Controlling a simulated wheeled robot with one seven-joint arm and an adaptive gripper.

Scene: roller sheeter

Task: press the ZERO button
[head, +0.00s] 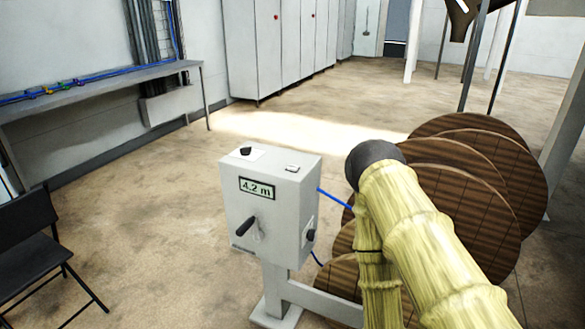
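A light grey control box (268,205) stands on a post, left of my arm. Its front has a display (257,188) reading "4.2 m" and a black-handled lever (246,225). On its top are a black knob (246,151) on a white plate and a small light button-like piece (292,168). No ZERO lettering is legible, so I cannot tell for certain which part is the ZERO button. A dark knob (310,235) is on the right side. My yellowish arm fills the lower right; my gripper is not in view.
Several large brown wooden reels (465,165) stand behind and right of my arm. A blue cable (335,199) runs from the box toward them. A black folding chair (35,258) is at lower left, a bench (110,78) along the left wall. Floor between is clear.

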